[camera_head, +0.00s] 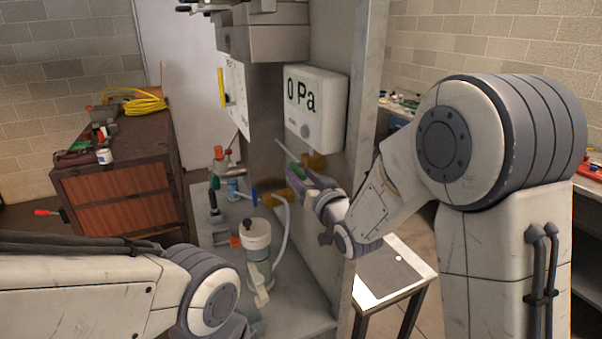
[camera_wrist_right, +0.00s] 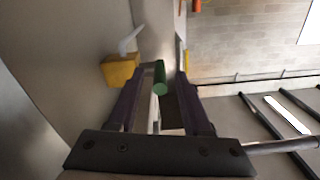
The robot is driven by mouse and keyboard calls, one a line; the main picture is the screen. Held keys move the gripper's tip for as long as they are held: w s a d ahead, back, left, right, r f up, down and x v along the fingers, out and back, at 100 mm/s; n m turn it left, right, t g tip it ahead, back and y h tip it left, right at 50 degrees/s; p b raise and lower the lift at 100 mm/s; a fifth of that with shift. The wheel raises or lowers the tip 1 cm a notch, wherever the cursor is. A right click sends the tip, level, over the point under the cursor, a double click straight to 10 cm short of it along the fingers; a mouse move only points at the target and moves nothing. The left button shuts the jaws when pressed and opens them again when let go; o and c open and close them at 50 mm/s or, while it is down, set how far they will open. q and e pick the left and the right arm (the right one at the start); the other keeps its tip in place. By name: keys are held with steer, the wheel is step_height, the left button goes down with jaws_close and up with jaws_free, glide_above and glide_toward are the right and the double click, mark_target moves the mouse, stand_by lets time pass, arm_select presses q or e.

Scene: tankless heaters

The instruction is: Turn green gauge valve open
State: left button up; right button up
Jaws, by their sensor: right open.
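The green gauge valve handle (camera_wrist_right: 160,76) shows in the right wrist view as a small green cylinder between my right gripper's two purple fingers. A brass block (camera_wrist_right: 121,70) with a pale tube stands just left of the fingers. My right gripper (camera_wrist_right: 158,80) is open, with its fingers on either side of the handle; contact cannot be told. In the head view my right gripper (camera_head: 296,176) is at the brass fittings (camera_head: 314,161) below the gauge (camera_head: 315,108), which reads 0 Pa. It mostly hides the handle there. My left arm enters at lower left, with its gripper out of sight.
A blue-handled brass fitting (camera_head: 268,199) and a white canister (camera_head: 257,242) with hoses stand left of my right gripper. A grey upright panel edge (camera_head: 364,130) is close to my right wrist. A wooden cabinet (camera_head: 125,190) stands at left.

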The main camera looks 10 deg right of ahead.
steer(key=shift+c, duration=0.3)
jaws_close()
steer(key=shift+a, duration=0.1)
stand_by(1.0)
